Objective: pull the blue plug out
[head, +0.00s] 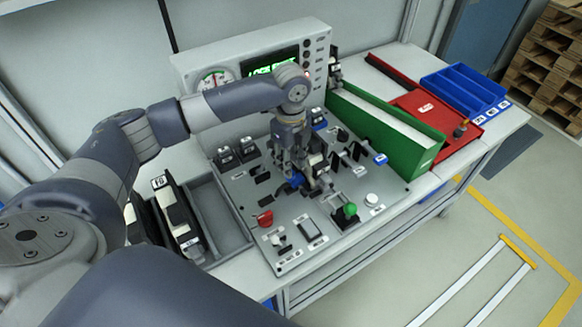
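My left arm reaches in from the left over the grey sloping control panel (270,195). My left gripper (303,182) points down at the middle of the panel. A blue part (295,181), which looks like the blue plug, shows right at its fingertips and is partly hidden by them. I cannot tell whether the fingers are closed on it or only around it. Other blue parts sit on the panel, one at the back (319,120) and one at the right (380,159). My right gripper is not in view.
A red knob (265,218) and a green button (350,210) stand at the panel's front. An upright display box (215,55) stands behind. A green-sided bin (400,150), a red tray (460,135) and a blue bin (465,88) lie right. Black-and-white parts (178,220) fill a tray left.

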